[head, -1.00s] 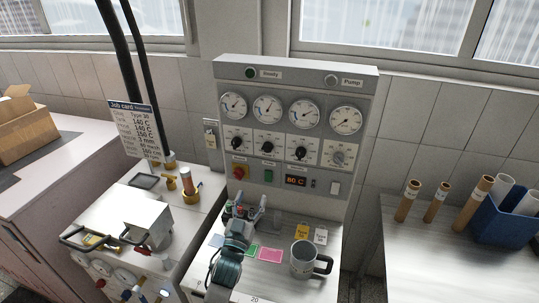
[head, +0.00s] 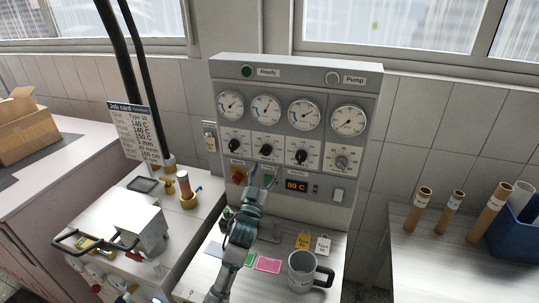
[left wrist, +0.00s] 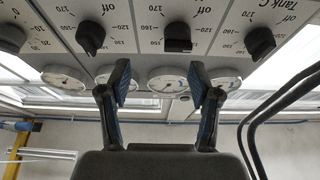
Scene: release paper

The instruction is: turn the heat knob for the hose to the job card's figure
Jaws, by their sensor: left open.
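The grey control panel (head: 222,178) carries three black heat knobs in a row, the left (head: 235,145), middle (head: 266,150) and right (head: 301,157) ones. I cannot read which label names the hose. In the left wrist view the middle knob (left wrist: 178,38) lies ahead, between the finger lines, and the knob marked Tank C (left wrist: 260,42) is to its right. My left gripper (head: 262,181) is open and empty below the middle knob; its fingers (left wrist: 158,88) touch no knob. The job card (head: 133,135) stands at left, showing 140 C, 140 C and 150 C lines. My right gripper is out of view.
A grey knob (head: 342,161) sits at the panel's right, and gauges (head: 266,109) run above.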

